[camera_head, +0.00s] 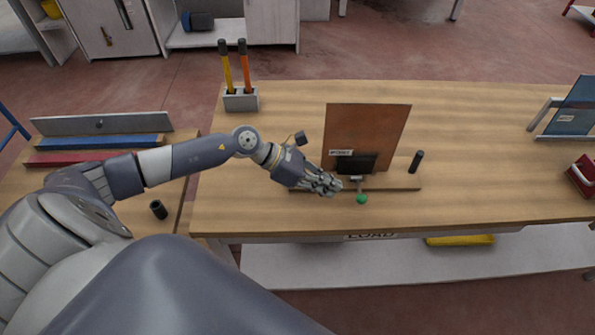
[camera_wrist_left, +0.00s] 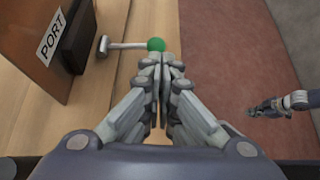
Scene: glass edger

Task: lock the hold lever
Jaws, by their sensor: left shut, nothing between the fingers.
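The hold lever is a short metal rod (camera_wrist_left: 126,46) ending in a green ball knob (camera_head: 361,199). My left gripper (camera_head: 337,187) is shut and empty, just left of the lever in the head view. In the left wrist view its fingertips (camera_wrist_left: 160,62) lie right by the green knob (camera_wrist_left: 156,44); I cannot tell whether they touch. My right gripper (camera_wrist_left: 262,108) shows at the right of the left wrist view, its fingers unclear.
A black upright peg (camera_head: 416,161) stands right of the panel. A grey holder (camera_head: 241,99) with yellow and orange tools stands at the back left. A blue panel on a stand (camera_head: 572,112) and a red object (camera_head: 582,176) are at the right. The table between is clear.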

